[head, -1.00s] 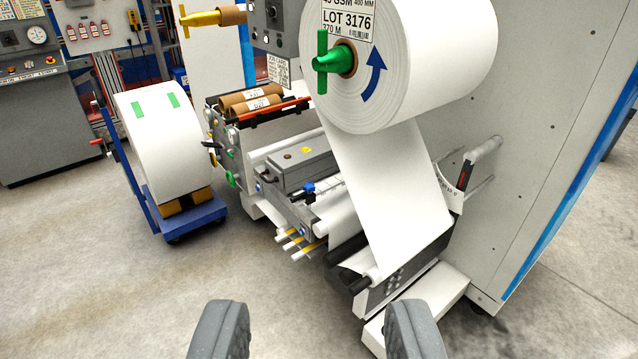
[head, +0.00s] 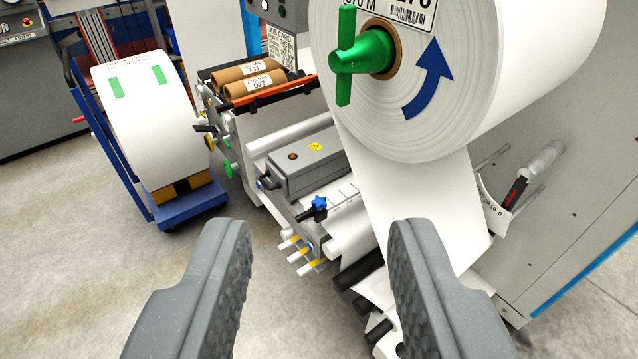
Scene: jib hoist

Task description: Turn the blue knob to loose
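The blue knob (head: 319,203) is a small star-shaped knob on the machine, near the middle of the head view. It sits at the front end of a bar by the white web, below a grey box. My gripper (head: 322,235) is open and empty. Its two grey fingers stand apart in the lower part of the view, with the knob showing between and beyond them, not touched. I cannot make out any loose or tight marking near the knob.
A large white paper roll (head: 480,70) with a green handled chuck (head: 362,54) overhangs at upper right. Yellow-banded rollers (head: 297,255) stick out below the knob. A blue trolley (head: 190,209) with another roll stands at left. Bare floor lies at lower left.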

